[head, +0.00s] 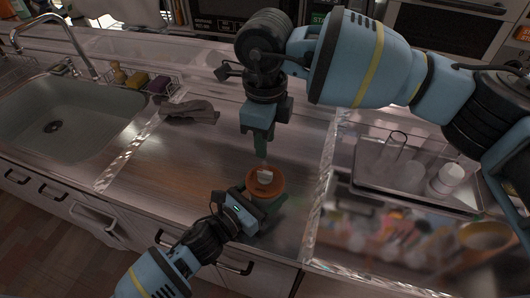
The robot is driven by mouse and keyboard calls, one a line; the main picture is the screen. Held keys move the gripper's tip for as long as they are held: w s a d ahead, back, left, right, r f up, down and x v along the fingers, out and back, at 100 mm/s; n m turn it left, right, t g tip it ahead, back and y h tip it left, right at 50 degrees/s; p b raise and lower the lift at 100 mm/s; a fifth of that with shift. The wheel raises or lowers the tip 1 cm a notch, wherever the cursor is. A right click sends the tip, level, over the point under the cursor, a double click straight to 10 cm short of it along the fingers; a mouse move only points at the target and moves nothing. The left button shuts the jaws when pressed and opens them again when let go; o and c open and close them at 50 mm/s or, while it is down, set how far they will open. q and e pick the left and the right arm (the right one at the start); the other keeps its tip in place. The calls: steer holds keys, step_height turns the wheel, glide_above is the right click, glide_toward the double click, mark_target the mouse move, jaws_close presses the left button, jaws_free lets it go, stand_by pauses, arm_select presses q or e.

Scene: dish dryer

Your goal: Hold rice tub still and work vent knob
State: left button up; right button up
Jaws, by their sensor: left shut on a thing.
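The rice tub (278,203) is a small greenish tub with an orange-brown round lid (252,186), standing on the counter near its front edge. A small pale vent knob (265,176) sits in the middle of the lid. My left gripper (252,207) is at the tub's lower left side and is shut on the tub. My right gripper (261,150) points down just above the knob, with a green fingertip part near it. Whether its fingers touch the knob or are open cannot be seen from this angle.
A sink (70,115) is at the left with a faucet (70,40). A grey cloth (190,112) lies on the counter behind. A tray (365,178) with glasses and a white cup (447,178) is at the right. The counter left of the tub is clear.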

steer(key=shift+r, duration=1.35)
arm_select(q)
steer(key=o, duration=1.3)
steer(key=v, duration=1.2)
